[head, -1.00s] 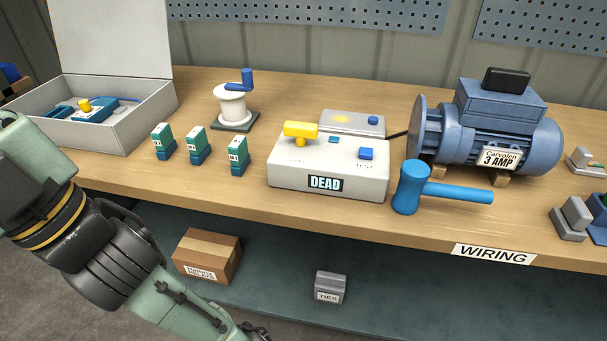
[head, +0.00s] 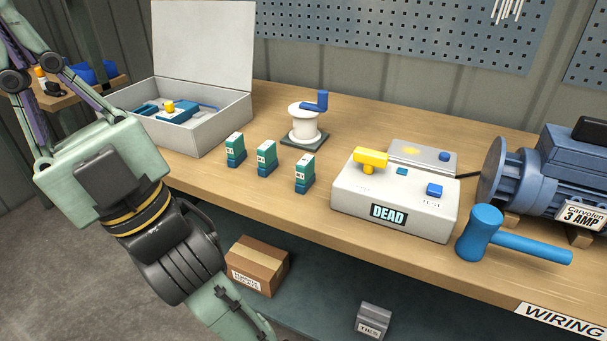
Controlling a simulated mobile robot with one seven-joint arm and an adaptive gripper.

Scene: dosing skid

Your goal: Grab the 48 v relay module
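Three small relay modules stand upright in a slanting row on the wooden bench: a left one (head: 235,151), a middle one (head: 266,158) and a right one (head: 305,174). Each has a green upper body, a blue foot and a white label. The labels are too small to read, so I cannot tell which is the 48 V one. My gripper (head: 40,72) is at the upper left, well away from the modules. Its finger links show, but the tips run out of the picture. Nothing held is visible.
An open white box (head: 215,122) stands left of the modules and a cable spool (head: 307,122) behind them. A white "DEAD" tester (head: 395,205), a blue mallet (head: 515,243) and a motor (head: 560,180) are to the right. A carton (head: 257,264) sits on the lower shelf.

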